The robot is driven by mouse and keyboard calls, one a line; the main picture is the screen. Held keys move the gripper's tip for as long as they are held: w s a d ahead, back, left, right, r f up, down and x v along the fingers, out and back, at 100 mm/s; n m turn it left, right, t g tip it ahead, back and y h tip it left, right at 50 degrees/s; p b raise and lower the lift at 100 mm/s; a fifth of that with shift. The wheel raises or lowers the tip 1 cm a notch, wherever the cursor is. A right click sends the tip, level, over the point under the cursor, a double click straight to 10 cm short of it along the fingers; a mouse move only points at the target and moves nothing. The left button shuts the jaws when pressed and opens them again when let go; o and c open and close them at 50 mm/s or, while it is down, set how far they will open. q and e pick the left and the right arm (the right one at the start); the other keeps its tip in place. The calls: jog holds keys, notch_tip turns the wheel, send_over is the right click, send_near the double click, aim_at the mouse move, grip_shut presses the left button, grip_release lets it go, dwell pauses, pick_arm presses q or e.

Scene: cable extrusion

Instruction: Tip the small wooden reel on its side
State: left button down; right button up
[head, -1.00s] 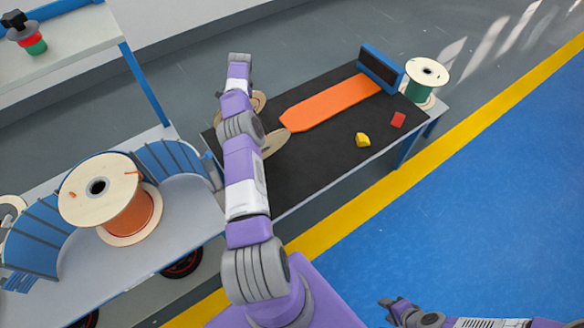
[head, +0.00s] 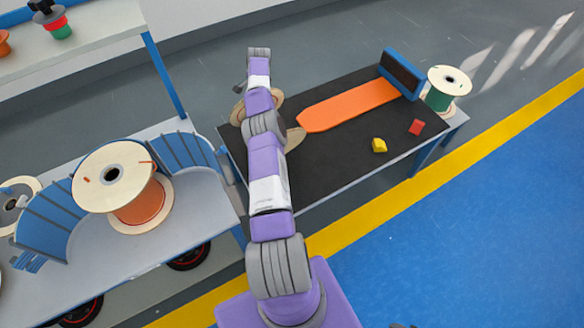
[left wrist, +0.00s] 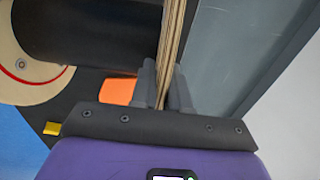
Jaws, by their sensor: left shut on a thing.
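The small wooden reel has pale round flanges and a dark wound core. In the head view it stands at the left end of the black tabletop, partly behind my left arm; one flange (head: 238,113) shows beside the arm, and part of the other shows to the right (head: 296,137). In the left wrist view my left gripper (left wrist: 167,88) is shut on the near flange (left wrist: 176,35), seen edge-on. The dark core (left wrist: 85,30) and the far flange (left wrist: 30,85) lie left of it. The head view hides this gripper. Only a sliver of my right gripper (head: 402,326) shows.
An orange strip (head: 350,105) runs across the tabletop (head: 325,165) to a blue block (head: 400,72). A yellow piece (head: 379,145), a red piece (head: 416,127) and a green reel (head: 440,98) are at the right. A large orange reel (head: 135,212) stands on the left bench.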

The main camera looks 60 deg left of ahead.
pick_arm(q)
jog(key=shift+d+f, duration=0.1)
jog(key=shift+f, duration=0.05)
jog(key=c, duration=1)
grip_release()
jog(key=shift+c, duration=0.2)
jog(key=shift+r, duration=0.2)
jog(key=shift+p+v, duration=0.75)
jog(key=shift+v, duration=0.45)
jog(key=shift+p+v, duration=0.5)
jog(key=shift+v, duration=2)
jog(key=shift+w, duration=0.1)
